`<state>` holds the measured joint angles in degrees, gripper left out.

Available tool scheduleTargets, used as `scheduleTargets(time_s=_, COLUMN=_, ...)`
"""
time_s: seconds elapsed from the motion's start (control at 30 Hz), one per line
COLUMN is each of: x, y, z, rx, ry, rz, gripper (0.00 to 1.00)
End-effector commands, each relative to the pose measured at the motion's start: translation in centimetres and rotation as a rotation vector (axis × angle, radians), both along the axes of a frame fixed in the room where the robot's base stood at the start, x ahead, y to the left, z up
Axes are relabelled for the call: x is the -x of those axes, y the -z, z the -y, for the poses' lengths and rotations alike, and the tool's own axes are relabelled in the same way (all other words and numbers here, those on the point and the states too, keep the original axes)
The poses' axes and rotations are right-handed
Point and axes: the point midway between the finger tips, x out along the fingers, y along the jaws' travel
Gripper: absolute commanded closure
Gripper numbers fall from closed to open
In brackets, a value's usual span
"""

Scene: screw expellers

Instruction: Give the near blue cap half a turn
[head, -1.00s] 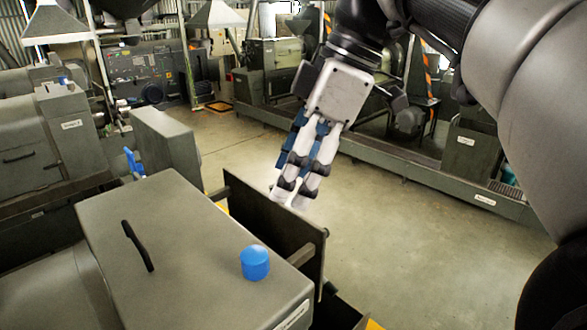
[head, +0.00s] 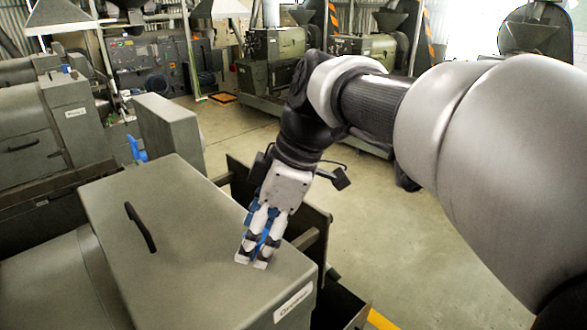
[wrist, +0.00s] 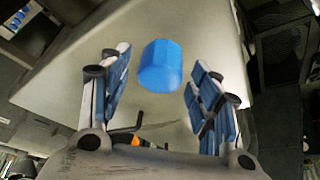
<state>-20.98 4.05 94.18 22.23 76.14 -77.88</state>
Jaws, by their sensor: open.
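The near blue cap (wrist: 160,66) shows in the wrist view as a faceted blue knob on the grey box top, between my two fingers and around the level of their tips. Clear gaps show on both sides of it, so the fingers are not touching it. My gripper (head: 251,259) is open and points down over the front right part of the grey box top (head: 165,215).
A black handle (head: 140,227) stands on the box top left of my gripper. A dark upright plate (head: 312,228) borders the box on the right. Another blue part (head: 136,149) lies farther back. Open floor is on the right.

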Motion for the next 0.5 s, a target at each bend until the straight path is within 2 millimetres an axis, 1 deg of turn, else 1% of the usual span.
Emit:
scheduleTargets(time_s=0.1, x=0.03, y=0.6, z=-0.23, rx=0.0, ry=0.0, rz=0.0, gripper=0.43)
scheduleTargets(time_s=0.37, x=0.02, y=0.72, z=-0.28, rx=0.0, ry=0.0, rz=0.0, gripper=0.43)
scheduleTargets(time_s=0.5, x=0.02, y=0.71, z=-0.28, rx=0.0, ry=0.001, rz=0.0, gripper=0.51)
